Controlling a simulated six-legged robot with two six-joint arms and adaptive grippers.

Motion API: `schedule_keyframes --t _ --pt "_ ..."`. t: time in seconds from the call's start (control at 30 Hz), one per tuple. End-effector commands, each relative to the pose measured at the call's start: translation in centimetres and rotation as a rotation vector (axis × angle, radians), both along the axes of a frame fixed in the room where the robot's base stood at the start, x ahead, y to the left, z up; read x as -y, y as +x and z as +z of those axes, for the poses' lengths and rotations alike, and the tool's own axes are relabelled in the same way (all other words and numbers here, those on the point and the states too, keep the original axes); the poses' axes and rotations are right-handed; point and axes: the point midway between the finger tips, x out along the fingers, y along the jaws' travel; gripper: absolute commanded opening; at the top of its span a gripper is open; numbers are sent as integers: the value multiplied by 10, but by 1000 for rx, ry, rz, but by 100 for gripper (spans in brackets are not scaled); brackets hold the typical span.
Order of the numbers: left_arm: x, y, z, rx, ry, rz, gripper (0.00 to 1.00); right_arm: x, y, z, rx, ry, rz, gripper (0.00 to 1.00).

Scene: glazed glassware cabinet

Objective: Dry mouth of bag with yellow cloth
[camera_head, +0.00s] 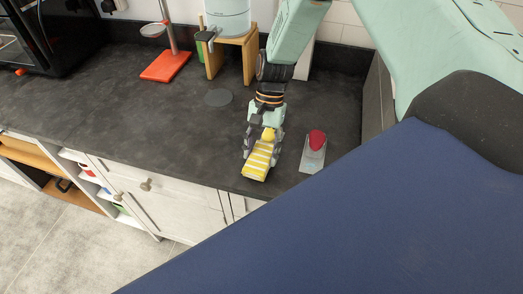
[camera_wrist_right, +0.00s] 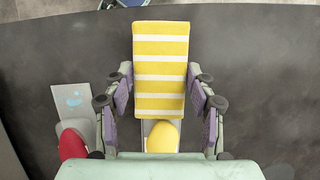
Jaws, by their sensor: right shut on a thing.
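A yellow cloth with white stripes (camera_head: 257,161), shaped like a flat block, is held in my right gripper (camera_head: 262,150). In the right wrist view the same cloth (camera_wrist_right: 160,75) stands out between the fingers (camera_wrist_right: 160,100). A rounded yellow piece (camera_wrist_right: 163,136) on a pale base shows just behind the cloth; the cloth hides the rest of that item. Beside it on the counter lies a flat grey bag-like item (camera_head: 312,158) with a red rounded piece (camera_head: 317,140). In the wrist view its grey end (camera_wrist_right: 72,100) bears light blue wet-looking spots. My left gripper is not in view.
The dark counter (camera_head: 150,110) is mostly clear to the left. A red-based stand (camera_head: 166,66) and a wooden stand (camera_head: 232,55) with a pale blue container stand at the back. The counter's front edge is close to the cloth.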

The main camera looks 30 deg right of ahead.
Motion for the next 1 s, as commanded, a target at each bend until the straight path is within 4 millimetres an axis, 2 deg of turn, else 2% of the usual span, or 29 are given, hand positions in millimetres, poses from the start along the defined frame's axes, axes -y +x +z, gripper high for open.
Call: schedule_keyframes --t 1.0 --pt "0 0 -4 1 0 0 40 0 0 -6 1 -1 0 30"
